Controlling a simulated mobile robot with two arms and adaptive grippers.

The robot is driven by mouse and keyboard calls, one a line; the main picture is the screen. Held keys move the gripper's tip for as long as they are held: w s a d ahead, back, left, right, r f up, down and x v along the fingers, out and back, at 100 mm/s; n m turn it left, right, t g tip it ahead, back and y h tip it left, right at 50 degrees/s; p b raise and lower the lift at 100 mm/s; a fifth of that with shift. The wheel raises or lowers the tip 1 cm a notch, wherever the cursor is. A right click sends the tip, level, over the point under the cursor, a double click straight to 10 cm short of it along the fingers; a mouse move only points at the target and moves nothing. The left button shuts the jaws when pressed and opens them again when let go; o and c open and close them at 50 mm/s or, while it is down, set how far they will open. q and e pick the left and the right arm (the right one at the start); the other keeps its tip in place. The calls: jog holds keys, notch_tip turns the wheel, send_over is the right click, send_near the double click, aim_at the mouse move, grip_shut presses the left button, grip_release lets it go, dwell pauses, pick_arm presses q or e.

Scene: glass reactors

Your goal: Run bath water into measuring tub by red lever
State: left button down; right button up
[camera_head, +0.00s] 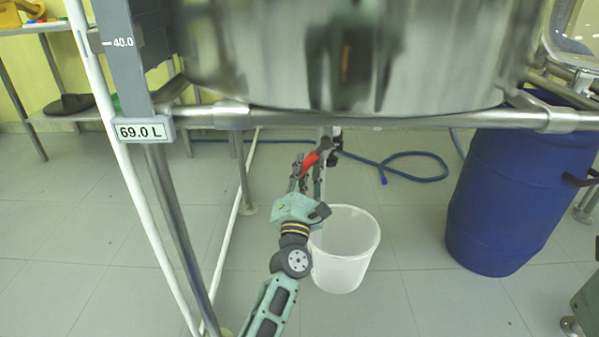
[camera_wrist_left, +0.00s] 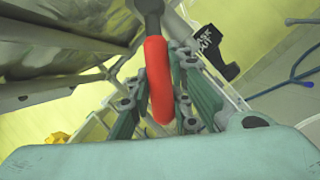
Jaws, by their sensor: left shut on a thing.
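The steel bath (camera_head: 350,55) fills the top of the head view. A red lever (camera_head: 311,159) hangs below its frame, and my left gripper (camera_head: 308,172) is shut on it. In the left wrist view the red lever (camera_wrist_left: 158,80) lies between the fingers of my left gripper (camera_wrist_left: 160,95), with its dark stem at the top. The white tub (camera_head: 343,262) stands on the floor just below and right of the gripper. The tub looks empty, and I see no water stream. A display (camera_head: 144,130) on the frame reads 69.0 L. My right gripper is not in view.
A blue barrel (camera_head: 510,200) stands at the right. A blue hose (camera_head: 410,165) lies on the floor behind the tub. Frame legs (camera_head: 172,225) and a white pipe (camera_head: 135,170) stand left of my arm.

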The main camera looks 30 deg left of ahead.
pick_arm(q)
jog(key=shift+w+d+f+n+y+b, duration=0.1)
jog(key=shift+d+f+n+y+b, duration=0.1)
jog(key=shift+n+y+b, duration=0.3)
jog(key=shift+w+d+f+n+y+b, duration=0.15)
jog(key=shift+n+y, duration=0.15)
jog(key=shift+n, duration=0.4)
jog(key=shift+s+r, duration=0.1)
jog(key=c, duration=1.6)
grip_release()
jog(key=shift+s+d, duration=0.1)
jog(key=v, duration=1.1)
jog(key=shift+s+d, duration=0.1)
jog(key=shift+s, duration=0.3)
